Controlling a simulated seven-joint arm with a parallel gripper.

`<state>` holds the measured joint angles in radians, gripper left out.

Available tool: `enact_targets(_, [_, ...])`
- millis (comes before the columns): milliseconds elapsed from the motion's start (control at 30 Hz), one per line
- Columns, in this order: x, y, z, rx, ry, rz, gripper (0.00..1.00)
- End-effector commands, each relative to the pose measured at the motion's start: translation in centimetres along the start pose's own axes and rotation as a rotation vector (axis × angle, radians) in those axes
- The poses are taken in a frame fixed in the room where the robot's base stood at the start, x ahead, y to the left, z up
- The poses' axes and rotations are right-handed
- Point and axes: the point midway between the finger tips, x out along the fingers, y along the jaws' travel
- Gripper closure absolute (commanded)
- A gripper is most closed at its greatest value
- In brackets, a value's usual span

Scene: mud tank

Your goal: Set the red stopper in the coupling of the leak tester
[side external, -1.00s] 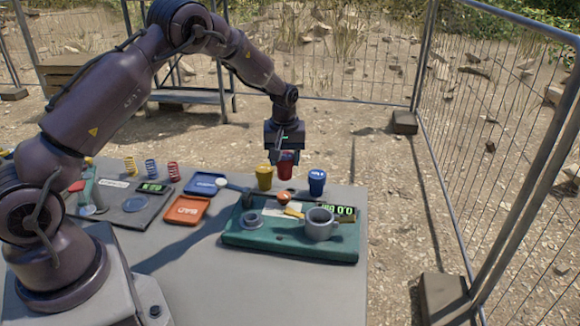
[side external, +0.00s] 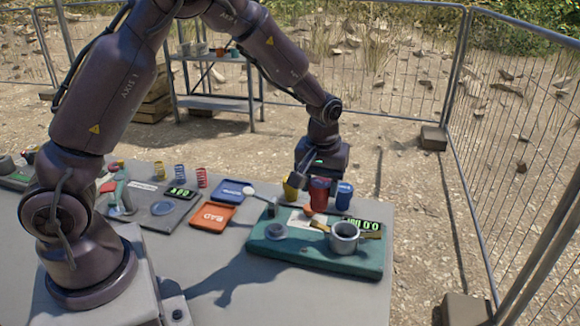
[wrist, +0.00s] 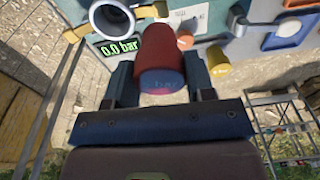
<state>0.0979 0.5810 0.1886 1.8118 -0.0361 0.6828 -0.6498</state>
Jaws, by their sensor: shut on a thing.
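The red stopper (side external: 319,193) is held in my gripper (side external: 319,182), in front of the yellow and blue stoppers. In the wrist view the red stopper (wrist: 159,50) sits between the two fingers of my gripper (wrist: 160,82), its end face towards the camera. The leak tester (side external: 300,258) is a green base with a 0.0 bar display (side external: 362,222). Its grey, open-topped coupling (side external: 344,238) stands at the front right of the base and is empty as far as I see. It also shows in the wrist view (wrist: 131,18), apart from the stopper.
A yellow stopper (side external: 290,190) and a blue stopper (side external: 345,194) stand behind the tester. An orange BAD tray (side external: 212,216) and a blue tray (side external: 234,189) lie left.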

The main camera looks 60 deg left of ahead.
Motion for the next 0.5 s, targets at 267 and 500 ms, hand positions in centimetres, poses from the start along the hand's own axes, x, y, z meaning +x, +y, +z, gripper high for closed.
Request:
enact_targets(267, [0.1,6.0,0.7,0.13,0.013,0.031,0.75])
enact_targets(500, [1.5,6.2,0.8,0.136,0.011,0.03,0.75])
